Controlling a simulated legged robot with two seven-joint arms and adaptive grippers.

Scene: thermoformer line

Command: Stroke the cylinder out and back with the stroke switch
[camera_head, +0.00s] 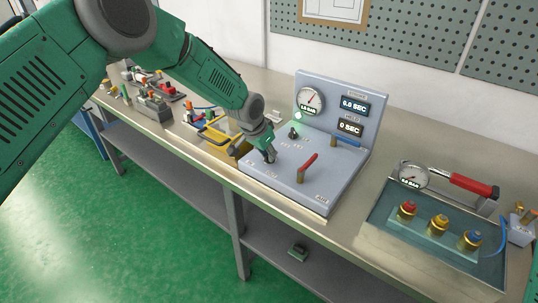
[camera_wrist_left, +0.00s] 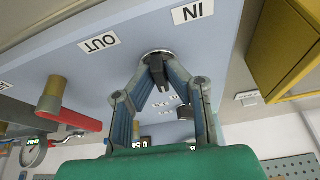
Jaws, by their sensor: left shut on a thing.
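The stroke switch, a small dark lever (camera_wrist_left: 157,70) on a round base, stands on the grey-blue test panel between the OUT and IN labels in the left wrist view. My left gripper (camera_wrist_left: 160,82) is shut on this lever, a fingertip on each side. In the head view the left gripper (camera_head: 270,155) reaches down to the panel's front left, and its fingers hide the switch. I cannot tell for sure which part is the cylinder. My right gripper is not in view.
The panel (camera_head: 265,190) carries a red lever (camera_head: 307,166), a black knob (camera_head: 293,133), a gauge (camera_head: 311,101) and two displays showing seconds. A yellow-framed box (camera_head: 228,149) stands close left of my gripper. A tray (camera_head: 385,222) with coloured-top fittings lies right.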

